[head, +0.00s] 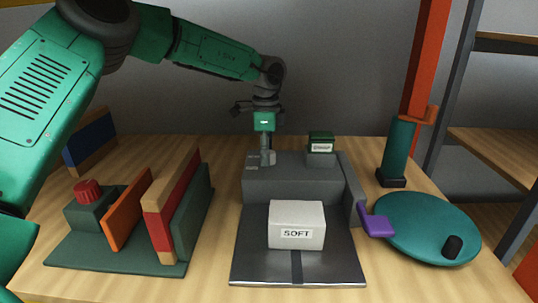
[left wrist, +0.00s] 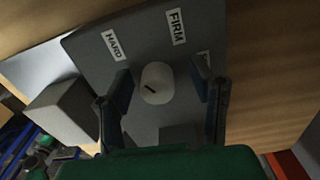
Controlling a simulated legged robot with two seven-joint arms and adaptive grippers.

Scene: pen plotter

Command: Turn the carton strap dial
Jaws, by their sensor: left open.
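The dial (left wrist: 158,76) is a pale round knob with a short black mark, on a grey panel in the left wrist view. The mark slants toward the upper left, roughly the side of the HARD label (left wrist: 114,43). A FIRM label (left wrist: 176,26) is above it, and a third label is mostly hidden by a finger. My left gripper (left wrist: 165,88) is open, one finger on each side of the dial; I cannot tell whether they touch it. In the head view my left gripper (head: 266,156) points down over the grey machine's back left. The white carton (head: 296,217) reads SOFT. My right gripper is out of view.
The grey machine (head: 290,187) stands mid-table, with a small green-labelled block (head: 320,143) at its back right. A purple paddle (head: 377,224), teal turntable (head: 420,215) and teal post (head: 398,150) are to the right. Panels (head: 172,205) and a red knob (head: 88,191) stand left.

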